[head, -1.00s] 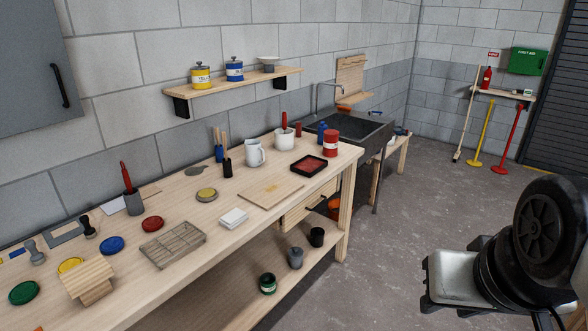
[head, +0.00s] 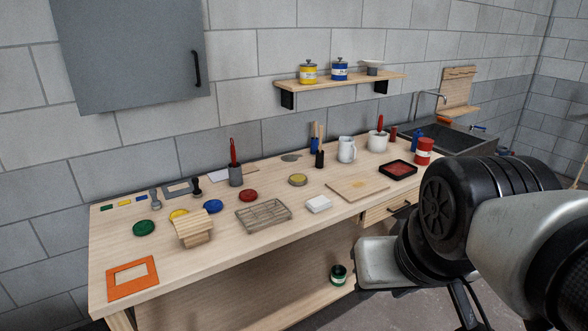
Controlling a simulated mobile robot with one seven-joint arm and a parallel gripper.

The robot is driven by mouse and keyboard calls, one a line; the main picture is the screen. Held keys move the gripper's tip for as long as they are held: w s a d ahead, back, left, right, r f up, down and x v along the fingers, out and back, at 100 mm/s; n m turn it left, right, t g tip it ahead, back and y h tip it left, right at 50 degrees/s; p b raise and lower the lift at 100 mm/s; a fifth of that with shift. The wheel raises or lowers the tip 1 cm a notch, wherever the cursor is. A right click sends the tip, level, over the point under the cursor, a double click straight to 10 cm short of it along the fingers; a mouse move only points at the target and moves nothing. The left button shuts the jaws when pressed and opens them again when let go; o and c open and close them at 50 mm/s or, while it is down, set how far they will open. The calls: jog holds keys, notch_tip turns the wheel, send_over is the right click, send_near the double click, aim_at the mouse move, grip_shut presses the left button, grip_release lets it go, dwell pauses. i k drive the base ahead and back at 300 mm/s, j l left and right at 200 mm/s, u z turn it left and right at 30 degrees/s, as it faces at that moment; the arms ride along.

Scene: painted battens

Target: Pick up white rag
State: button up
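The white rag (head: 319,204) looks like a small, folded white stack. It lies flat on the wooden workbench (head: 235,262), near its front edge, between the grey wire rack and the thin wooden board. Nothing covers it. My arm fills the lower right of the head view, apart from the rag and to its right. No gripper fingers can be made out.
Around the rag are the wire rack (head: 264,215), the wooden board (head: 357,189), a yellow-topped tin (head: 298,180) and a black tray with red inside (head: 398,169). A wall shelf (head: 340,78) hangs behind. Bare bench top lies in front of the rack.

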aim_at(316, 205)
jog(key=i+l, duration=0.45)
jog(key=i, duration=0.15)
jog(key=i+l+u, duration=0.1)
jog(key=i+l, duration=0.3)
jog(key=i, duration=0.25)
jog(key=i+l, duration=0.5)
jog(key=i+u, duration=0.05)
jog(key=i, duration=0.05)
